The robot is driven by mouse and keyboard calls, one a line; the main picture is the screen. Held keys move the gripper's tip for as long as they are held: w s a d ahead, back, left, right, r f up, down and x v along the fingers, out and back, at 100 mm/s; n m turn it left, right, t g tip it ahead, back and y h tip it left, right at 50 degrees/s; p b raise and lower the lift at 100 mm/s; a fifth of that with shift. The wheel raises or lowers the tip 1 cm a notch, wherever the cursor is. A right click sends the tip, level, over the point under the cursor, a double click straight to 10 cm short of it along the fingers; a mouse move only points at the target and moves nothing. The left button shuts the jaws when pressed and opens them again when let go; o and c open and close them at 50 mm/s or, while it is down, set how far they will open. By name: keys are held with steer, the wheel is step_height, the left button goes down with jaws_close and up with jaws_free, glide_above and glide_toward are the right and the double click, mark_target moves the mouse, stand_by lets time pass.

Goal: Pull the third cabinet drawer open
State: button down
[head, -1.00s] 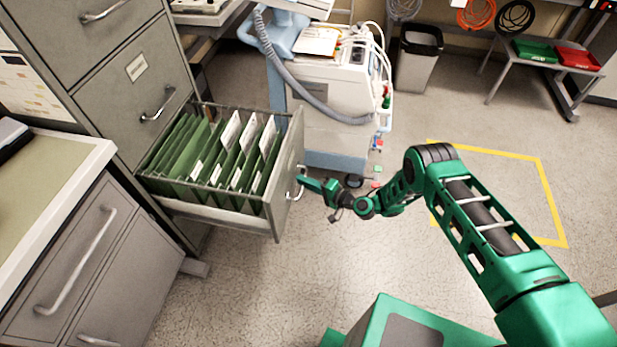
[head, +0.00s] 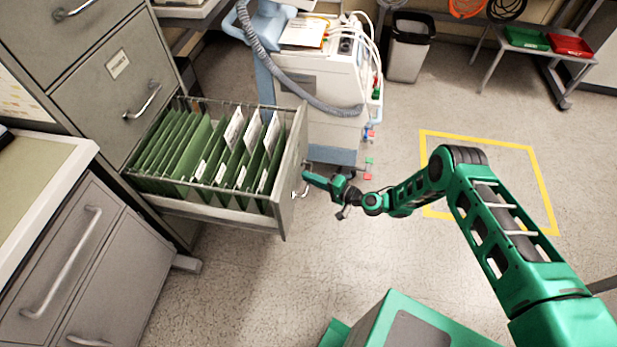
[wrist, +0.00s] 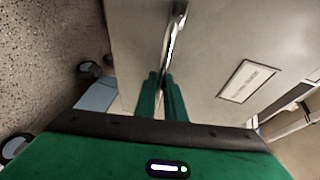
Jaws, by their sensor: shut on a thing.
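The grey filing cabinet (head: 100,60) stands at the left in the head view. Its third drawer (head: 293,170) is pulled far out, showing several green hanging folders (head: 205,155) with white tabs. My gripper (head: 307,178) is at the drawer's front, shut on the metal handle (wrist: 176,35). In the wrist view the two green fingers of my gripper (wrist: 161,88) close around the lower part of the handle. A label plate (wrist: 241,80) shows on the drawer front beside it. The exact contact is small in the head view.
A medical cart (head: 320,80) with a grey hose stands just behind the open drawer. A counter with lower drawers (head: 70,265) is at the near left. The floor (head: 235,290) before the drawer is clear. A waste bin (head: 409,50) stands at the back.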

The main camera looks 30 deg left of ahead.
steer(key=c, duration=1.8)
jaws_free()
steer(key=shift+w+d+f, duration=0.1)
steer(key=shift+w+f, duration=0.05)
steer(key=shift+w, duration=0.05)
steer(key=shift+c, duration=0.2)
steer(key=shift+s, duration=0.1)
steer(key=d+r, duration=0.2)
steer(key=d, duration=0.8)
steer(key=shift+s+d, duration=0.25)
steer(key=shift+s, duration=0.05)
